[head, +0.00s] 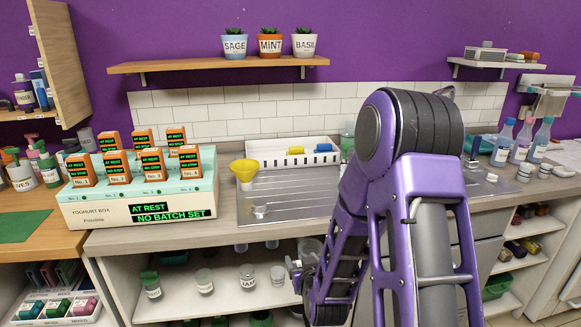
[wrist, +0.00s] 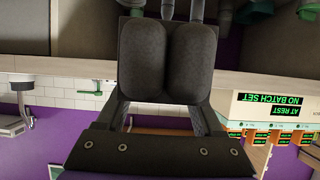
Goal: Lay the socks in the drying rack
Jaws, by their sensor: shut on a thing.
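A white rack-like tray (head: 272,158) stands against the tiles behind the steel sink top. A yellow roll (head: 296,150) and a blue roll (head: 323,147) lie at its rim; I cannot tell whether they are socks. No sock shows clearly in either view. My gripper (wrist: 169,62) has its two dark pads together in the wrist view. Thin grey bars (wrist: 168,9) show just past the pads, but I cannot make out what is held. In the head view my arm hides part of the counter, and the gripper is low in front of the open lower shelf.
A yellow funnel (head: 245,170) stands on the sink top. The yoghurt box (head: 140,203) with several orange timers is on the left counter. Jars (head: 247,275) stand on the lower shelf. Bottles (head: 522,140) stand at the right. The ribbed steel surface (head: 290,190) has bare room.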

